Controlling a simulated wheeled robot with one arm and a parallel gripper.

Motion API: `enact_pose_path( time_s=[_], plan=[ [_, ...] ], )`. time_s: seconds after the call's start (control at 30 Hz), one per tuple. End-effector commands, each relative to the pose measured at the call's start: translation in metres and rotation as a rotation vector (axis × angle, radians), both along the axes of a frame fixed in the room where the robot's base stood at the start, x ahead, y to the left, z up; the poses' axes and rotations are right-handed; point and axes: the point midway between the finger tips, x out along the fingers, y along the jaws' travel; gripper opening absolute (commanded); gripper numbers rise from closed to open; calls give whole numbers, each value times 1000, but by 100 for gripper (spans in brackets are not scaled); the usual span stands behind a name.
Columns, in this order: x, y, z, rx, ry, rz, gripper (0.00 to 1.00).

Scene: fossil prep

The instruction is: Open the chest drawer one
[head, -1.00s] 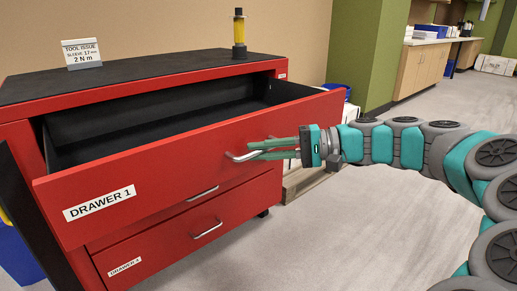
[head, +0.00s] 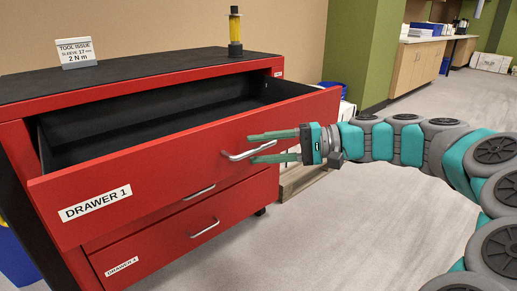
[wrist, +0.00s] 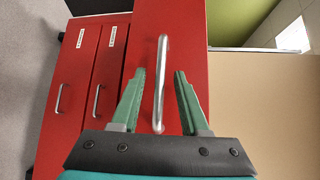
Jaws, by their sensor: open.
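The red chest (head: 20,137) has its top drawer, labelled DRAWER 1 (head: 150,178), pulled well out, and its dark empty inside shows. The drawer's silver bar handle (head: 248,154) is on its front. It also shows in the wrist view (wrist: 160,85). My gripper (head: 264,147) is at the handle with its green fingers spread apart. In the wrist view the open fingers (wrist: 158,90) lie on either side of the handle, with gaps between them and the bar.
Lower drawers with silver handles (head: 205,228) are shut below. On the black chest top stand a TOOL ISSUE sign (head: 74,53) and a yellow-and-black cylinder (head: 235,30). A wooden pallet (head: 301,180) lies behind my gripper. The floor in front is clear.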

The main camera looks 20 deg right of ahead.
Motion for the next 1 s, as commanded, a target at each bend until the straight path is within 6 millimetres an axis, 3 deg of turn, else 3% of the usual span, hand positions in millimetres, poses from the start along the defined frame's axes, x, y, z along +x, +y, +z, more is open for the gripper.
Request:
enact_pose_path(
  time_s=[0.4,1.0],
  plan=[
    [-26,-56,9,0,0,-5,45],
    [-30,-61,9,0,2,-1,45]
  ],
)
